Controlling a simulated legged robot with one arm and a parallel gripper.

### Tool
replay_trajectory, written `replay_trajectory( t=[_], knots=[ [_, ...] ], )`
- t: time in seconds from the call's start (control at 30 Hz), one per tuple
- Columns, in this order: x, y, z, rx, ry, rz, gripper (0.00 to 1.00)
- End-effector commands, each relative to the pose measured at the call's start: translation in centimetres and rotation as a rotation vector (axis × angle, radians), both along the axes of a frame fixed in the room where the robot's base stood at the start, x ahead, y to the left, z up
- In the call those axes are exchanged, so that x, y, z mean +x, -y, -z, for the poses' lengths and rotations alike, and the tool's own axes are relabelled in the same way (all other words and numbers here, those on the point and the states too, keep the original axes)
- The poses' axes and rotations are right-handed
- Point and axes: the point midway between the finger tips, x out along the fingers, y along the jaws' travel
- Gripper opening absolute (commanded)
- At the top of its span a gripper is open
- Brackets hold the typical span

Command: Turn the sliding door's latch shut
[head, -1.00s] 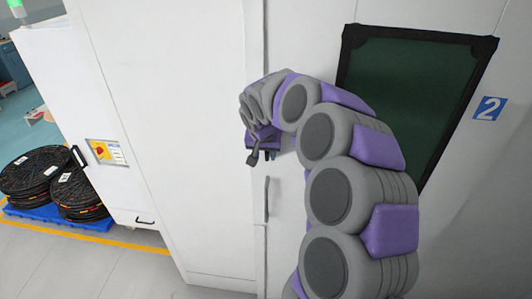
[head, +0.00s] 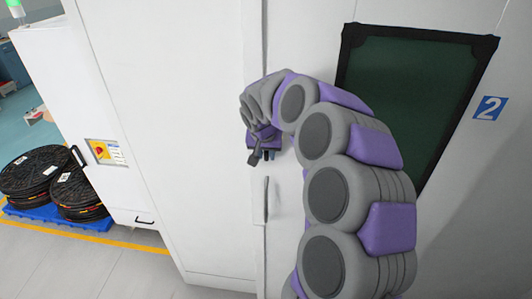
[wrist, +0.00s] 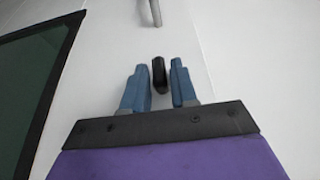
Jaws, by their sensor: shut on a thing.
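The white sliding door (head: 439,215) has a dark green window (head: 412,95) and fills the right of the head view. My gripper (head: 263,156) is at the door's left edge, above a slim vertical handle (head: 266,200). In the wrist view, the black latch (wrist: 159,74) stands between the two blue fingers of my gripper (wrist: 160,84), which is shut on it. It looks upright in that view. In the head view the latch is hidden by my gripper. The handle also shows at the top of the wrist view (wrist: 155,12).
A tall white cabinet (head: 175,120) adjoins the door on the left. A small panel with a red and yellow button (head: 101,151) is further left. Black reels (head: 35,172) are stacked on a blue pallet (head: 60,217) on the floor.

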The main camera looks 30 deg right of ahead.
Motion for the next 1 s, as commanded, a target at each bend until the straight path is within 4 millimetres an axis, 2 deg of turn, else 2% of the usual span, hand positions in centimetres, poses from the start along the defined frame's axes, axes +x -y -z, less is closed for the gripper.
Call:
replay_trajectory(
  t=[0.37, 1.0],
  knots=[
    [0.3, -0.3, 0.3, -0.167, -0.109, 0.000, 0.00],
    [0.7, -1.2, 0.9, -0.662, -0.451, -0.001, 0.00]
  ],
)
